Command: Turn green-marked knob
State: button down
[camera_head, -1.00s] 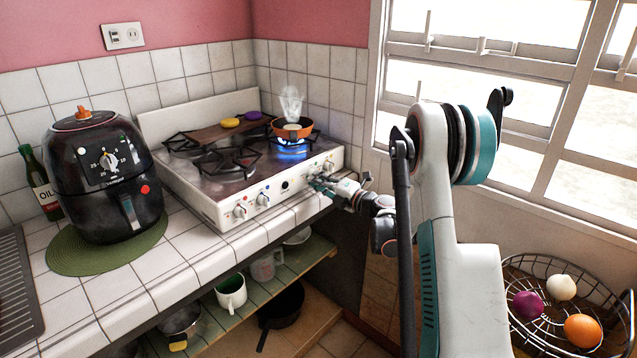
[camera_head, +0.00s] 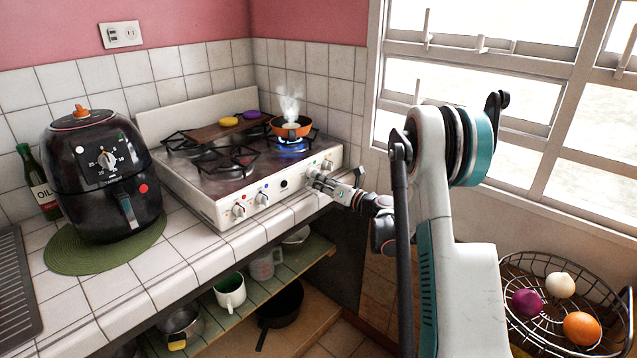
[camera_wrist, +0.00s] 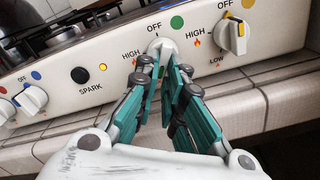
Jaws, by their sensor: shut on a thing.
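The green-marked knob (camera_wrist: 160,46) is a white knob on the stove's front panel, with a green dot (camera_wrist: 177,22) above it to the right and OFF and HIGH printed around it. My gripper (camera_wrist: 165,68) has its teal fingers closed on this knob from the front. The fingers hide part of the knob, and its exact angle is hard to tell. In the head view my gripper (camera_head: 316,181) reaches the right part of the stove (camera_head: 215,205) front. A blue flame (camera_head: 291,147) burns under the orange pan (camera_head: 291,127), which steams.
A yellow-marked knob (camera_wrist: 233,36) is close on the right. The black SPARK button (camera_wrist: 79,75) and a blue-marked knob (camera_wrist: 30,99) are on the left. The tiled counter edge (camera_wrist: 235,105) runs just below the panel. A black air fryer (camera_head: 100,175) stands further left.

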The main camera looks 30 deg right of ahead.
jog(key=shift+f+n, duration=0.1)
jog(key=shift+n, duration=0.2)
jog(key=c, duration=1.7)
grip_release()
jog(key=shift+d, duration=0.1)
jog(key=v, duration=1.2)
